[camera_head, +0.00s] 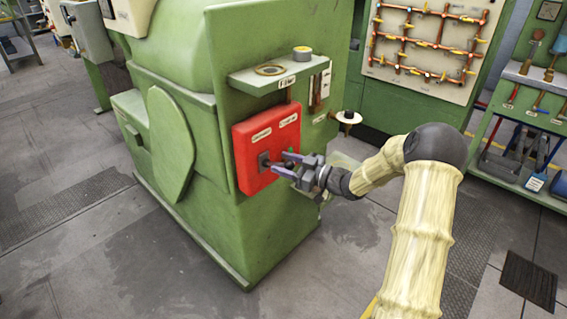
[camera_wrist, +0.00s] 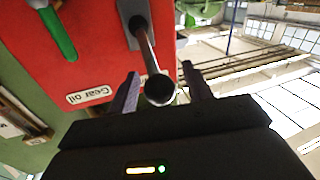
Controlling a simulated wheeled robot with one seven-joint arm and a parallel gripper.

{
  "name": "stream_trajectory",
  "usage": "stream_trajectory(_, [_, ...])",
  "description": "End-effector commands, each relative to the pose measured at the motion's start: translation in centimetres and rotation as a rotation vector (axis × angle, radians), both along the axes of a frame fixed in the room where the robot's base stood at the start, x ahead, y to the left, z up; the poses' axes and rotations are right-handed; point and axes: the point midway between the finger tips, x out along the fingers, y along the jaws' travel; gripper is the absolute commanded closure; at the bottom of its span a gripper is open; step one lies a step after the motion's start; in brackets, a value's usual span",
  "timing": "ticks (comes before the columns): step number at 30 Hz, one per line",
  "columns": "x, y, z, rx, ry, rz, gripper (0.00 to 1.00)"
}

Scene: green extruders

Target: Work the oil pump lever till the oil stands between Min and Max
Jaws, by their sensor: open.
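The red pump box (camera_head: 270,135) is fixed to the side of the green machine and carries two white labels. In the wrist view one label on the red box (camera_wrist: 105,65) reads "Gear oil", upside down. A grey metal lever (camera_wrist: 148,50) sticks out from the box, its round hollow end towards the camera. My gripper (camera_head: 286,163) is open at the box front, its fingers (camera_wrist: 160,80) on either side of the lever. I cannot tell whether either finger touches it. A brown upright tube (camera_head: 316,92) beside a white plate may be the oil gauge; its level and marks are too small to read.
A green shelf (camera_head: 240,78) labelled "Filler" juts out above the box. A white disc (camera_head: 348,117) sticks out right of the box. A green handle (camera_wrist: 58,35) shows near the lever. A pipe panel (camera_head: 428,45) and tool rack (camera_head: 530,110) stand behind. The floor in front is clear.

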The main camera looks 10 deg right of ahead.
Motion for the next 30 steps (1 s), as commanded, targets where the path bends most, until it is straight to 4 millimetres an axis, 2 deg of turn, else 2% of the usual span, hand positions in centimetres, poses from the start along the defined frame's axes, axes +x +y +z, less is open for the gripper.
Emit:
stream_trajectory(11, [0.47,0.58,-0.06,0.0,0.001,-0.001,0.5])
stream_trajectory(18, [0.45,0.56,-0.05,0.0,0.001,0.0,0.97])
stream_trajectory(19, [0.46,0.55,-0.05,0.0,0.001,-0.001,1.0])
stream_trajectory(30, [0.38,1.22,-0.34,0.01,-0.01,0.01,1.0])
